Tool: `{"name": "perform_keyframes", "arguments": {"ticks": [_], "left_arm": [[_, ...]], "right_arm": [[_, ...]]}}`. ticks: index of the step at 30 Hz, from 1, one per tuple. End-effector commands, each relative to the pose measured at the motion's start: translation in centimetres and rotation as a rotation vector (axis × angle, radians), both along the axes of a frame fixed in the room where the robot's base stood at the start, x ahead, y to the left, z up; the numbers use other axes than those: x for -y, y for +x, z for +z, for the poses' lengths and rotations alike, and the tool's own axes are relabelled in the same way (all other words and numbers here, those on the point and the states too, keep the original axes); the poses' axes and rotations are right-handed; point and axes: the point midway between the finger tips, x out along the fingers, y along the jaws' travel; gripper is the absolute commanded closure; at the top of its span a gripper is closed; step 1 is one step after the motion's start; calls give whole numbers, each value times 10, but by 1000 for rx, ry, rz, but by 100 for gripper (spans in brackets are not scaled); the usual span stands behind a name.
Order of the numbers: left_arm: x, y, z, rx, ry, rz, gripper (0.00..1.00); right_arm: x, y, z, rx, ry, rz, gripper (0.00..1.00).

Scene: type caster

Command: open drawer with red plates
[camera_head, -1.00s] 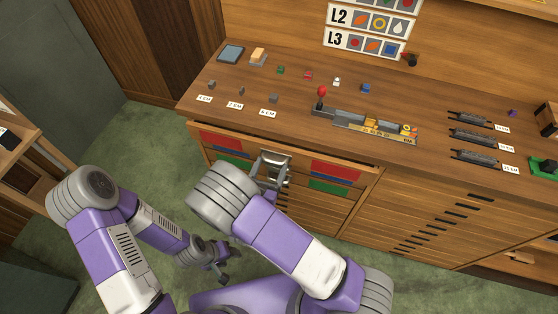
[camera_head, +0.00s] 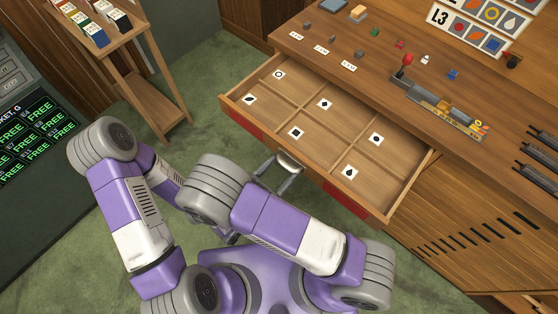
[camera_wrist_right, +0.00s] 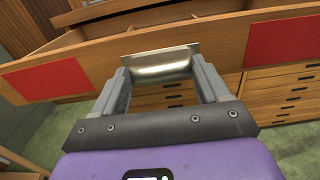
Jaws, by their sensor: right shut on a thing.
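The drawer with red plates (camera_head: 245,122) is pulled out from the wooden cabinet. Its inside shows several compartments with white symbol cards. Its front carries a red plate at each end; the right one (camera_head: 346,199) shows in the head view, and both show in the right wrist view (camera_wrist_right: 47,79). My right gripper (camera_head: 282,178) is at the middle of the drawer front. In the right wrist view its fingers (camera_wrist_right: 162,82) are shut on the metal handle (camera_wrist_right: 160,64).
The cabinet top (camera_head: 385,70) holds small blocks, a red-knobbed device (camera_head: 440,105) and labels. A wooden stand (camera_head: 130,60) with card boxes is at the upper left. A screen panel (camera_head: 25,130) is at the left. Green floor lies free between stand and drawer.

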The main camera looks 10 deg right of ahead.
Motion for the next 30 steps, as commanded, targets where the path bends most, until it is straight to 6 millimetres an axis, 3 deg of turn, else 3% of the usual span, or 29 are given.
{"name": "perform_keyframes", "arguments": {"ticks": [14, 15, 17, 18, 26, 30], "left_arm": [[0, 0, 0, -1, 0, 0, 49], [0, 0, 0, -1, 0, 0, 49], [0, 0, 0, -1, 0, 0, 49], [0, 0, 0, -1, 0, 0, 49], [0, 0, 0, -1, 0, 0, 49], [0, 0, 5, -1, 0, 0, 49]], "right_arm": [[-1, -6, -2, -6, 2, -16, 80], [-1, -6, -2, -6, 2, -16, 21], [-1, -6, -2, -5, 1, -15, 12], [-1, -5, -1, -4, 2, -14, 7], [-2, -5, 0, -2, 1, -13, 7], [-2, -5, 11, -1, 2, -12, 7]]}}
